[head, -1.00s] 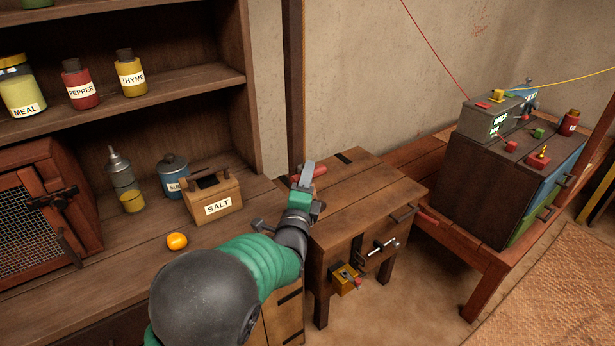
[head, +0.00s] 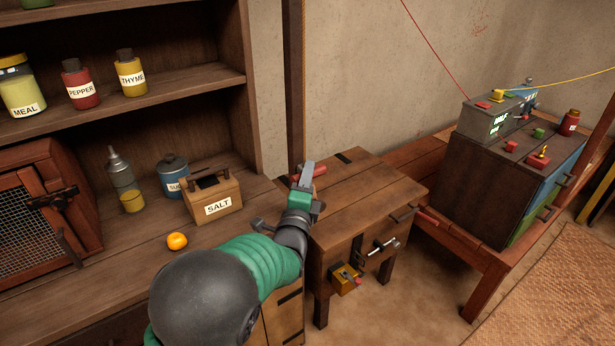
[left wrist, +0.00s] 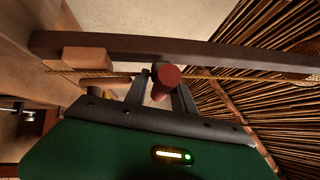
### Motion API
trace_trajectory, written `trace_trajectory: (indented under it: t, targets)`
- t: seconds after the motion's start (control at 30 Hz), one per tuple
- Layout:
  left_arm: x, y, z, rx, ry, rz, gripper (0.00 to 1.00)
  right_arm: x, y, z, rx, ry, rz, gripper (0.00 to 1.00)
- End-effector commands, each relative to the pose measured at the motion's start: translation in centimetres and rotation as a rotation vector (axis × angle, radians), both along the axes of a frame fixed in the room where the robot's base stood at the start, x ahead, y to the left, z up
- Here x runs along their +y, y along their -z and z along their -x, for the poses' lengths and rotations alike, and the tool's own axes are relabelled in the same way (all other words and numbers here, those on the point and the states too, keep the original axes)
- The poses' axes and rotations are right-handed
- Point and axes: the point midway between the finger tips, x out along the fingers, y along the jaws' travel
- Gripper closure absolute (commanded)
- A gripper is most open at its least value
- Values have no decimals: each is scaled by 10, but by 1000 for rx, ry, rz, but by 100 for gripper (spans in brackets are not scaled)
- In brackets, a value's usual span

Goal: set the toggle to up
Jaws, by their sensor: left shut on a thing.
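My left gripper (head: 308,172) reaches up beside the wooden post, above the back left of the small wooden cabinet. It is shut on a red-ended handle (head: 320,169). In the left wrist view the round red end (left wrist: 166,75) shows between the two fingers; what the handle is fixed to is hidden. A yellow box with a small red-tipped lever (head: 345,279) is on the cabinet's lower front, well below the gripper. I cannot tell which of these is the toggle. My right gripper is out of view.
The small cabinet (head: 365,200) has metal handles on its front. A wooden post (head: 296,80) with a rope stands behind the gripper. A salt box (head: 212,195) and an orange fruit (head: 177,241) are on the counter at left. A dark box (head: 490,185) with controls stands at right.

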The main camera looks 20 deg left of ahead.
Motion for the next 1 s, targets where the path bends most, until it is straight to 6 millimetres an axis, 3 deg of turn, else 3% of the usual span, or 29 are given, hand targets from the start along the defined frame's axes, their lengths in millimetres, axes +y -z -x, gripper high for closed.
trace_trajectory:
  t: [0.17,0.37,0.57,1.0]
  targets:
    - [0,-5,0,-5,1,-2,100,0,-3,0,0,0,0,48]
    - [0,-32,0,-6,0,-2,100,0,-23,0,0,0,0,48]
    - [0,-89,0,-9,0,-1,100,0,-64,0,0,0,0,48]
    - [0,-247,0,-8,0,-1,100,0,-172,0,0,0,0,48]
